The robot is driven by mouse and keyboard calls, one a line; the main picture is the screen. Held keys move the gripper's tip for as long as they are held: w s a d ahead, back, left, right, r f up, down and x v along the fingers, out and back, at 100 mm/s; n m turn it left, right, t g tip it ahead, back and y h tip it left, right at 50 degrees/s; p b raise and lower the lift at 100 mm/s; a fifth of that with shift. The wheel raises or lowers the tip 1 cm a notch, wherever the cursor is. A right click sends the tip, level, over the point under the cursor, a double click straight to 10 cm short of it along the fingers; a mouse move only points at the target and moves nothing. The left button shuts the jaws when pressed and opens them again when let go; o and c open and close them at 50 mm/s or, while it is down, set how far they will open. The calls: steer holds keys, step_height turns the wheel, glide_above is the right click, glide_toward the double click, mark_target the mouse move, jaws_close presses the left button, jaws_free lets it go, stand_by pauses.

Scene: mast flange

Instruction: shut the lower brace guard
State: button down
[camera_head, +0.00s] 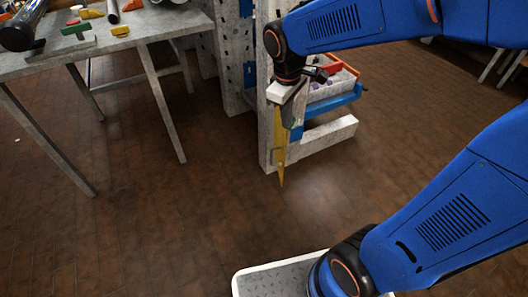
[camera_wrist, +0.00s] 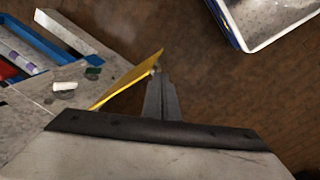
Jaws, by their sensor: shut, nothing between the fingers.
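The lower brace guard appears to be the yellow panel (camera_head: 280,158) on the front edge of the grey mast (camera_head: 266,140). In the wrist view the yellow panel (camera_wrist: 128,80) stands out at an angle from the grey face (camera_wrist: 32,112), so it looks open. My gripper (camera_head: 287,120) points down beside the panel's upper part in the head view. In the wrist view my gripper's fingers (camera_wrist: 156,72) are shut and empty, with their tips close to the panel's outer end. I cannot tell whether they touch it.
A grey table (camera_head: 110,42) with tools and coloured blocks stands at the left. A blue tray (camera_head: 334,102) and a pale low beam (camera_head: 330,136) stick out right of the mast. A small white cylinder (camera_wrist: 65,86) shows near the panel. The brick floor in front is clear.

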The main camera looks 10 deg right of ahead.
steer(key=w+a+f+n+g+h, duration=0.2)
steer(key=w+a+f+n, duration=0.4)
steer(key=w+a+f, duration=0.45)
steer(key=s+d+f, duration=0.3)
steer(key=d+f, duration=0.2)
steer(key=f, duration=0.5)
steer(key=shift+f, duration=0.4)
steer(key=shift+d, duration=0.15)
